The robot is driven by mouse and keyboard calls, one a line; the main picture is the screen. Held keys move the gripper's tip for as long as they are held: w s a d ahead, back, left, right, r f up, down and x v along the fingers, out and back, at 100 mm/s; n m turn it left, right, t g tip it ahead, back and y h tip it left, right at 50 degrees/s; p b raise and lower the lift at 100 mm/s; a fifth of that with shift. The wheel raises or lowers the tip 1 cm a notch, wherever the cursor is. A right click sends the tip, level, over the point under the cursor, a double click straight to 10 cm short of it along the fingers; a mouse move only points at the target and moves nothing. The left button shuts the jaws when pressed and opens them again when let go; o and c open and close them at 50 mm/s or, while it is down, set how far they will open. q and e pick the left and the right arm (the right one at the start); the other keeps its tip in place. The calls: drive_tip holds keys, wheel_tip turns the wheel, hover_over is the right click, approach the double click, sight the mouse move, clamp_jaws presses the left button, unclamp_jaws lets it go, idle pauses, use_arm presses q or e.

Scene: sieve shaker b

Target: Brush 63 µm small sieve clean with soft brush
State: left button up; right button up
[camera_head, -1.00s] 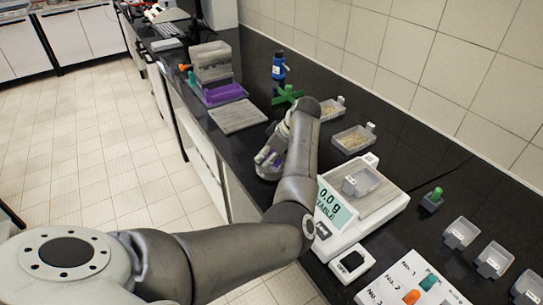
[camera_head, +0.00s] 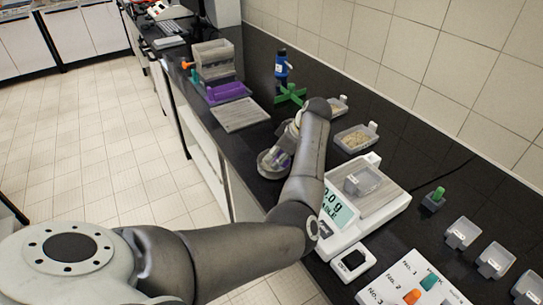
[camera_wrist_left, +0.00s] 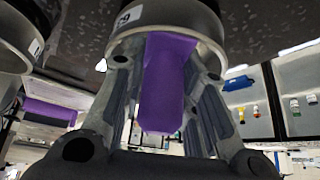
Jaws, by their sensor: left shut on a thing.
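My left gripper (camera_head: 279,160) is shut on a purple grip (camera_wrist_left: 166,90), seen between its fingers in the left wrist view. The grip adjoins a round grey metal rim (camera_wrist_left: 180,20) with a white label, which looks like a small sieve; the label's full number is not readable. In the head view a shallow round metal dish (camera_head: 264,171) shows at the counter's front edge, partly hidden by the gripper. A second round metal piece (camera_wrist_left: 12,45) with a label shows at the left of the wrist view. I cannot make out the soft brush for certain. My right gripper is not in view.
A balance (camera_head: 375,205) with a small tray on it stands near my forearm. Grain-filled trays (camera_head: 356,138) lie behind the arm. A green stand (camera_head: 290,95), grey board (camera_head: 240,115) and purple rack (camera_head: 228,92) lie beyond. A green-topped piece (camera_head: 438,194) stands at right.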

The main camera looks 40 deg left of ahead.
sight(260, 160)
use_arm(q)
drive_tip(key=shift+a, duration=0.15)
drive_tip(key=shift+s+a, duration=0.15)
drive_tip(key=shift+a, duration=0.35)
drive_tip(key=shift+s+a+f+p, duration=0.1)
drive_tip(key=shift+s+a+p, duration=0.15)
drive_tip(key=shift+a, duration=0.25)
drive_tip(key=shift+s+a+p, duration=0.1)
drive_tip(key=shift+a+p, duration=0.15)
drive_tip(key=shift+a, duration=0.25)
drive_tip(key=shift+w+d+r, duration=0.1)
drive_tip(key=shift+w+d, duration=0.2)
drive_tip(key=shift+d, duration=0.55)
drive_tip(key=shift+w+d+r, duration=0.1)
drive_tip(key=shift+w+d, duration=0.15)
drive_tip(key=shift+d, duration=0.6)
drive_tip(key=shift+a, duration=0.1)
drive_tip(key=shift+s+a+f+p, duration=0.1)
drive_tip(key=shift+s+a+p, duration=0.2)
drive_tip(key=shift+a, duration=0.55)
drive_tip(key=shift+s+a+p, duration=0.2)
drive_tip(key=shift+s+a, duration=0.05)
drive_tip(key=shift+a, duration=0.55)
drive_tip(key=shift+w+d, duration=0.3)
drive_tip(key=shift+d, duration=0.6)
drive_tip(key=shift+w+d, duration=0.25)
drive_tip(key=shift+d, duration=0.6)
